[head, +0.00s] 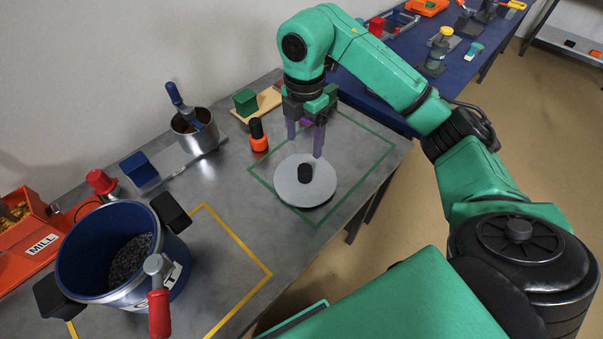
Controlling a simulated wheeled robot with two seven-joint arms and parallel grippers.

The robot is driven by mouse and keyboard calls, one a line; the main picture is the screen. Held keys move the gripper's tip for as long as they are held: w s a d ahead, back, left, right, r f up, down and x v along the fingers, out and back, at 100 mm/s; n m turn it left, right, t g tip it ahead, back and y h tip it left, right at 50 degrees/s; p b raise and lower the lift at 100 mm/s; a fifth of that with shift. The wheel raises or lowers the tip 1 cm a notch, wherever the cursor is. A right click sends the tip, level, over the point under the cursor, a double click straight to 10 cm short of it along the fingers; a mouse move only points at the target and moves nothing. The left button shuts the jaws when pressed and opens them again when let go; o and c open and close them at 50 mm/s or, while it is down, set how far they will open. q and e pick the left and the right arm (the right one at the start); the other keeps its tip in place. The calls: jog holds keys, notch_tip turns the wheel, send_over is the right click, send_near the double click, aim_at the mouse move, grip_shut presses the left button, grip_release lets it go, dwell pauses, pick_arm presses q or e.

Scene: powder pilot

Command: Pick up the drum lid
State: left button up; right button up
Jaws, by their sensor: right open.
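The drum lid (290,191) is a round, pale grey disc with a black knob (305,173) at its middle. It lies flat on the grey table inside a green outlined area. My right gripper (305,146) points down just above the lid's far side, with its two purple fingers apart and nothing between them. The fingertips are close to the knob but not around it; whether one touches the lid is hard to tell. My left gripper is not in view.
A blue drum (85,262) with dark granules stands at the left by a yellow outline. An orange-and-black object (259,143) stands left of the lid. A metal pot (205,137) with a blue-handled tool and a green block (245,102) are further back. The table edge is right of the lid.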

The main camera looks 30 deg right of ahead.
jog(key=p, duration=0.1)
send_over(305, 168)
notch_tip(305, 168, down, 4)
jog(key=shift+s+a+f, duration=0.1)
jog(key=shift+s+a, duration=0.05)
notch_tip(305, 168, down, 6)
jog(key=shift+f+p, duration=0.15)
jog(key=shift+p, duration=0.75)
jog(key=shift+f, duration=0.15)
jog(key=c, duration=0.3)
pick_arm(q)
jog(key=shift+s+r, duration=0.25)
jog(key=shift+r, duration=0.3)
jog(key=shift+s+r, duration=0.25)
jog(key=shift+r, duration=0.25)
pick_arm(e)
grip_shut()
